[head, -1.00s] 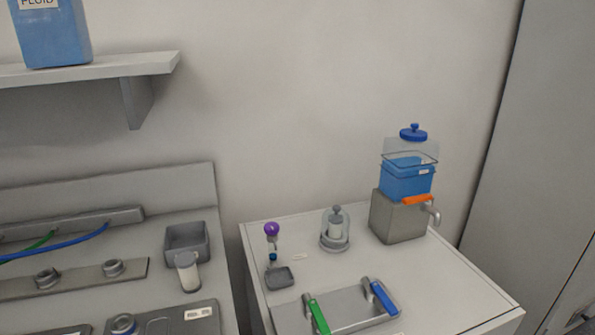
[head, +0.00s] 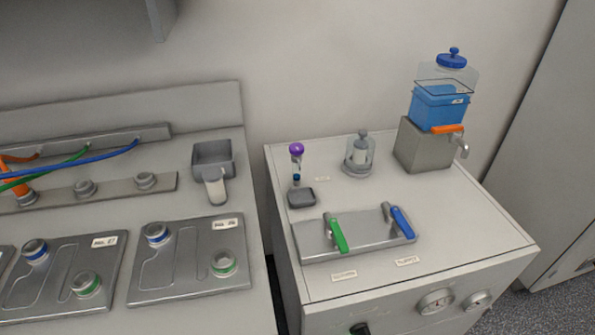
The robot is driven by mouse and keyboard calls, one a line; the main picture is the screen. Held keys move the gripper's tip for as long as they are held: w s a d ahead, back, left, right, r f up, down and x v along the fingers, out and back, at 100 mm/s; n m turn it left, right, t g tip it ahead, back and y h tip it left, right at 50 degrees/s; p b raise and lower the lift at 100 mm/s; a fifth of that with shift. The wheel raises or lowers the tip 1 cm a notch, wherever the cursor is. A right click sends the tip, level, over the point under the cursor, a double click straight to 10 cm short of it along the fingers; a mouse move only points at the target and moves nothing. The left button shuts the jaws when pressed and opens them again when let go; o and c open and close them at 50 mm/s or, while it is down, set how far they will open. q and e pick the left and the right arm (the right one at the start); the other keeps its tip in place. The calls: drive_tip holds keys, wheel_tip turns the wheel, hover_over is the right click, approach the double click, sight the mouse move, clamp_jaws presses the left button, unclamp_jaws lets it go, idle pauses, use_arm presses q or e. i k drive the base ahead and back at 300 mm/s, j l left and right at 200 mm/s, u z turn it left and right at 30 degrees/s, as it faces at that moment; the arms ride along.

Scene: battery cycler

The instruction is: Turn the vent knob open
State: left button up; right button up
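No label that I can read says "vent", so I cannot tell which part is the vent knob. A small purple knob (head: 296,149) tops a thin upright fitting at the back left of the right-hand cabinet. A black knob (head: 360,328) shows on that cabinet's front, cut by the picture's bottom edge. A metal plate (head: 310,243) on the cabinet top carries a green-handled lever (head: 337,235) and a blue-handled lever (head: 401,222). Neither of my grippers is in view.
The cabinet (head: 455,235) also bears a glass jar fitting (head: 359,158) and a blue-liquid dispenser (head: 437,108) with an orange-handled tap (head: 448,129). Round gauges (head: 436,301) sit on its front. The left bench holds metal plates (head: 190,262) and cables. A gap separates bench and cabinet.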

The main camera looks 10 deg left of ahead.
sight(296, 149)
drive_tip(key=i+l+u, duration=0.2)
drive_tip(key=l, duration=1.35)
drive_tip(key=k, duration=0.15)
